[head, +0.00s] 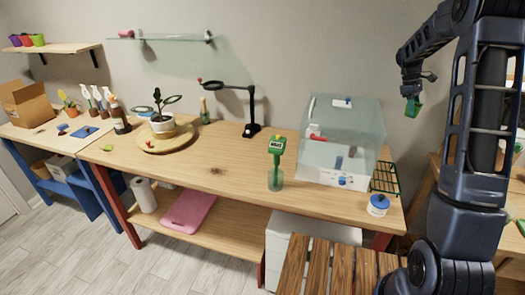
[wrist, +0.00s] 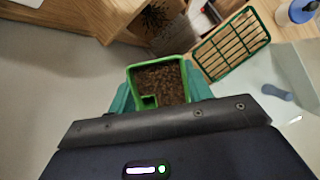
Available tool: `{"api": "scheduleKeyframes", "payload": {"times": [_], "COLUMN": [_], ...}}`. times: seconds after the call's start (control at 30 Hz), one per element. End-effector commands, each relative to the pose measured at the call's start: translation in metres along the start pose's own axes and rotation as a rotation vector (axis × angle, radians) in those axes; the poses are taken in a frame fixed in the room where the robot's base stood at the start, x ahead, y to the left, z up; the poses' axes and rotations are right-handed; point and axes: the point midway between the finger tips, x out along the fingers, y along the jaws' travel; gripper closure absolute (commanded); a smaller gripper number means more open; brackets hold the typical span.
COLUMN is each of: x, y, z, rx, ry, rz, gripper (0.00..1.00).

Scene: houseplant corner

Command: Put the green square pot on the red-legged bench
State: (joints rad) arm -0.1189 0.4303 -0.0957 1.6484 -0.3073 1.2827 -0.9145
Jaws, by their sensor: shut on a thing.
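The green square pot (head: 413,107) is held in the air at upper right in the head view. In the wrist view, the pot (wrist: 129,78) shows its green rim and brown soil. My gripper (head: 411,93) is shut on it, with teal fingers on both sides in the wrist view (wrist: 161,88). The red-legged bench (head: 225,178) has a wooden top and stands along the wall in the head view. The pot is above and to the right of the bench's right end in that picture.
A clear glass case (head: 345,130), a green wire rack (head: 385,178) and a blue-lidded jar (head: 378,205) crowd the bench's right end. Bare wood lies between lamp and plant.

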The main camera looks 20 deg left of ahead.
Motion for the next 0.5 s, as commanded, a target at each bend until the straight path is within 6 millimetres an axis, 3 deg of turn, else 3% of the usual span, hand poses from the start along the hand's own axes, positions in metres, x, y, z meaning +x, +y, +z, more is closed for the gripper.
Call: {"api": "scheduleKeyframes", "payload": {"times": [0.03,0.23,0.5], "x": [-0.018,-0.077,-0.114], "y": [-0.003,-0.018,-0.051], "z": [-0.016,-0.064,-0.133], "rx": [-0.039,-0.173,-0.280], "ry": [0.001,0.000,-0.002], "rz": [0.019,0.073,0.113], "gripper": [0.75,0.75,0.75]}}
